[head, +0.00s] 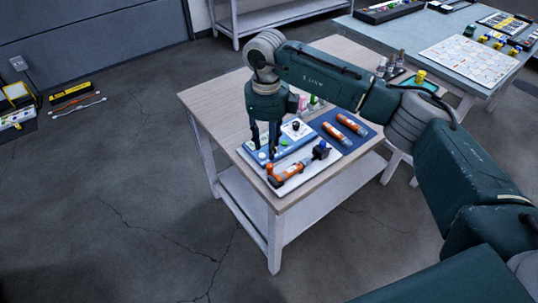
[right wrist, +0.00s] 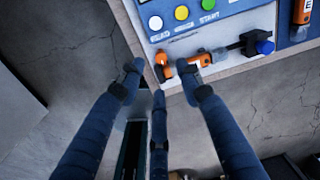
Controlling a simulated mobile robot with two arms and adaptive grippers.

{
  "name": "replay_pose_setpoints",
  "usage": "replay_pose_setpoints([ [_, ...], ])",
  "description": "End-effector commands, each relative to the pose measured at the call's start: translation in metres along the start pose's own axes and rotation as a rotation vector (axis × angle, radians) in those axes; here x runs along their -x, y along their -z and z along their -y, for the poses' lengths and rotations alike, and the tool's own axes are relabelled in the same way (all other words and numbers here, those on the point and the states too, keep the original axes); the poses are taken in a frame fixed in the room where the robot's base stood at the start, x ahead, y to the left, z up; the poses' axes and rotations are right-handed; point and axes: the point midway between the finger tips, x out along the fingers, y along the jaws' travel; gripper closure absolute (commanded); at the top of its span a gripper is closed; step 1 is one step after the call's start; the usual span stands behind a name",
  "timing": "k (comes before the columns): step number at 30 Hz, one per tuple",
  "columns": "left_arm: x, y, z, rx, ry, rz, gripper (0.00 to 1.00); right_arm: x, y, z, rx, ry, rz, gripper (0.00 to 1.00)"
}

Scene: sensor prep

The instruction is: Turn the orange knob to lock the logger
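The logger (head: 290,173) is an orange tube with a white label, lying on a white board. It also shows in the right wrist view (right wrist: 207,60), with a black part and a blue knob (right wrist: 265,47) at its right end. The orange knob (head: 270,169) is at its left end; it also shows in the right wrist view (right wrist: 162,60). My right gripper (head: 263,150) points down over the panel's near left part. In the right wrist view its fingers (right wrist: 160,72) are spread, with the orange knob between the fingertips' directions. I cannot tell whether they touch it. My left gripper is out of view.
A blue-and-white panel (head: 286,142) with coloured buttons lies behind the logger. A blue mat (head: 358,145) with two orange tubes (head: 340,130) lies to the right. The wooden table's (head: 205,98) left part is clear. A second table (head: 400,30) stands at the back right.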

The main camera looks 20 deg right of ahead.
Motion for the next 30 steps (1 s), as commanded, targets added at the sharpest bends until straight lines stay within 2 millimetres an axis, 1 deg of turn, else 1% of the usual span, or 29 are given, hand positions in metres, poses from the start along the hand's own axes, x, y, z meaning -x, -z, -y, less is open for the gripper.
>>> replay_pose_setpoints([
  [1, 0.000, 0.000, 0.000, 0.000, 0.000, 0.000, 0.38, 0.011, -0.001, 0.000, 0.000, 0.001, 0.003, 0.64],
  [4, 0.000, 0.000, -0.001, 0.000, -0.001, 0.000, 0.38, 0.028, -0.001, 0.000, 0.000, 0.001, 0.003, 0.64],
  [6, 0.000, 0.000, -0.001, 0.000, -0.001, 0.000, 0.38, 0.036, -0.001, 0.000, 0.000, 0.000, 0.002, 0.64],
  [10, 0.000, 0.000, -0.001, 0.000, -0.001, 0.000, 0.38, 0.045, -0.001, 0.000, 0.000, 0.001, 0.001, 0.64],
  [26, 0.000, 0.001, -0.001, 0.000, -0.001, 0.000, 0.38, 0.045, -0.001, -0.002, 0.002, -0.004, 0.002, 0.64],
  [29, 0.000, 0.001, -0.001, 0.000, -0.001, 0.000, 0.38, 0.038, -0.006, -0.019, 0.023, -0.051, 0.023, 0.64],
  [30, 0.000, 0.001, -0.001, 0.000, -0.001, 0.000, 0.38, 0.033, -0.010, -0.033, 0.039, -0.088, 0.044, 0.64],
])
